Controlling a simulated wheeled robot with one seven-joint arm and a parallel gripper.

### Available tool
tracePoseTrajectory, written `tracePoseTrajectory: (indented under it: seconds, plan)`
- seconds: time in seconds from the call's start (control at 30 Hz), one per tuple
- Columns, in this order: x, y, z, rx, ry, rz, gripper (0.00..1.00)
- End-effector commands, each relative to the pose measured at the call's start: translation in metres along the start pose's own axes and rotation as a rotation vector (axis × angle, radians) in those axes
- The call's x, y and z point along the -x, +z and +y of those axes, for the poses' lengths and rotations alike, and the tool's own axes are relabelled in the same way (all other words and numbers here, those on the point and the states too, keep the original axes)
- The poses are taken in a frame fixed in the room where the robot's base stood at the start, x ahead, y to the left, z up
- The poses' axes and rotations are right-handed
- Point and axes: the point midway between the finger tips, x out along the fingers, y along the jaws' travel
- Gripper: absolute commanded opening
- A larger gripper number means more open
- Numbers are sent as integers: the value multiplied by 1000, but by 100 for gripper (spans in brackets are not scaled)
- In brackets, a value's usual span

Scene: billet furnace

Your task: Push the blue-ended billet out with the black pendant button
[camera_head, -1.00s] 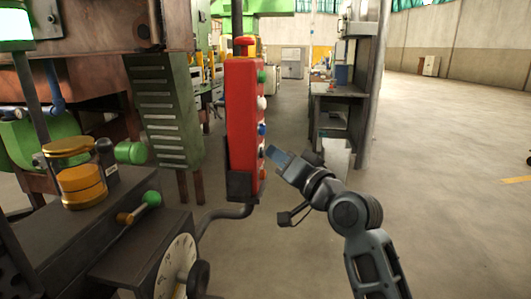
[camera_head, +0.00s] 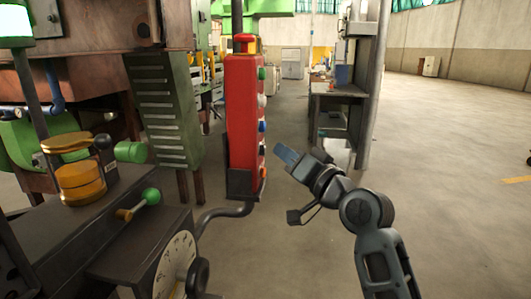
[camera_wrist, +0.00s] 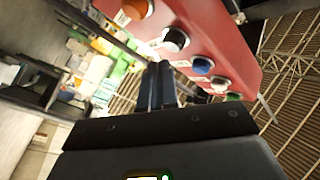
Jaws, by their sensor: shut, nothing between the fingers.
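The red pendant (camera_head: 242,120) stands upright in the head view, with a column of coloured buttons on its right face. The black button (camera_wrist: 175,38) sits between the orange button (camera_wrist: 133,10) and the blue button (camera_wrist: 202,65) in the wrist view. My gripper (camera_head: 280,150) is shut and empty, to the right of the pendant's lower buttons and apart from them. In the wrist view its fingertips (camera_wrist: 160,66) show just below the black button. I cannot make out a blue-ended billet in either view.
A dark bench with a dial (camera_head: 175,268), a green-knobbed lever (camera_head: 150,196) and a brass cylinder (camera_head: 82,184) stands at left. A dark shelf unit (camera_head: 337,110) stands farther back. Open floor lies at right.

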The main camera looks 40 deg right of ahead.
Motion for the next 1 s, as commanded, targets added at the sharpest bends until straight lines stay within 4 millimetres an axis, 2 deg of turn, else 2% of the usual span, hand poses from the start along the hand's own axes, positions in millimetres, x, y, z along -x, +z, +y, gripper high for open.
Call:
tracePoseTrajectory:
  seconds: [0.27,0.73,1.0]
  plan:
    - [1,-1,1,0,0,0,0]
    - [29,-20,22,0,1,1,0]
    - [35,-26,25,1,-1,-1,0]
